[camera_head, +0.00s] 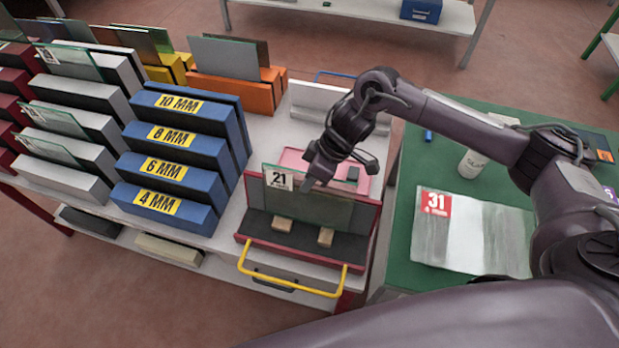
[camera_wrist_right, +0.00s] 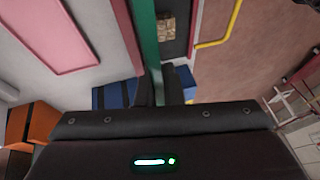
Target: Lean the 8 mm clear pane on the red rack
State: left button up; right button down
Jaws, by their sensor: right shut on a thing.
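A clear greenish pane (camera_head: 325,207) with a white label "21" stands nearly upright over the red rack (camera_head: 244,204), in front of its back board. The rack has a dark bed, two wooden blocks (camera_head: 282,224) and a yellow front bar. The pane's lower edge is close to the blocks; I cannot tell if it touches them. My right gripper (camera_head: 313,180) is shut on the pane's top edge. In the right wrist view the pane (camera_wrist_right: 150,40) is an edge-on green strip between the fingers (camera_wrist_right: 160,92). My left gripper is not in view.
Blue slotted racks (camera_head: 180,145) marked 4 to 10 MM stand left of the red rack. A pink tray (camera_head: 292,158) lies behind it. An orange rack (camera_head: 235,92) with panes stands farther back. On the right, a green table (camera_head: 405,215) holds a pane marked 31 and a bottle (camera_head: 471,164).

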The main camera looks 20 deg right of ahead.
jog(key=shift+f, duration=0.35)
dwell(0.6)
jog(key=c, duration=1.5)
grip_release()
jog(key=shift+s+f, duration=0.1)
jog(key=b+v, duration=0.1)
jog(key=v, duration=0.7)
jog(key=shift+a, duration=0.1)
